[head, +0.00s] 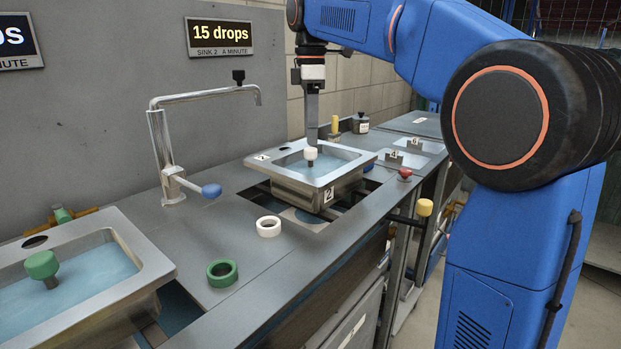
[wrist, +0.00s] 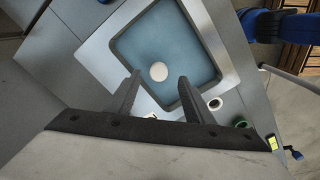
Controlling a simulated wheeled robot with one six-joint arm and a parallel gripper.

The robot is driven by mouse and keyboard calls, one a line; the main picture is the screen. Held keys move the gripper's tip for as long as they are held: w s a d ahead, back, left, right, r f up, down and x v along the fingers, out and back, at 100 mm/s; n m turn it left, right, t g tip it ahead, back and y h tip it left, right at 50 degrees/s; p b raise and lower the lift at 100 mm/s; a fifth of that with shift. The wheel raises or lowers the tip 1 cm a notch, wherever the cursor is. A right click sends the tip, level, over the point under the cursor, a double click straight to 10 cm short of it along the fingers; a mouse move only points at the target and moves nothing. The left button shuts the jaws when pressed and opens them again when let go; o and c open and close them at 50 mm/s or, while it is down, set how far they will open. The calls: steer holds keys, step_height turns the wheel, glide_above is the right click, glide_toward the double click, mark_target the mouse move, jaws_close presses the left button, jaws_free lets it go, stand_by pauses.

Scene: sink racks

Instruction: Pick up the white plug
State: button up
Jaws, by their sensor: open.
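The white plug (head: 311,153) stands upright in the water of sink 2 (head: 329,187), its pale round top above the surface. In the wrist view the plug (wrist: 158,72) shows as a white disc against the blue water. My gripper (head: 312,138) points straight down over sink 2, its fingertips close above the plug in the head view. In the wrist view my gripper (wrist: 159,78) is open and empty, with the plug's top showing between the fingertips. The exact height gap cannot be told.
A green plug (head: 42,264) stands in another sink at the left. A white ring (head: 268,226) and a green ring (head: 221,272) lie on the counter. A yellow knob (head: 424,207) sticks out at the front.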

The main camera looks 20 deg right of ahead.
mark_target(311, 149)
steer(key=shift+w+f, duration=0.1)
steer(key=shift+f, duration=2.9)
steer(key=c, duration=1.1)
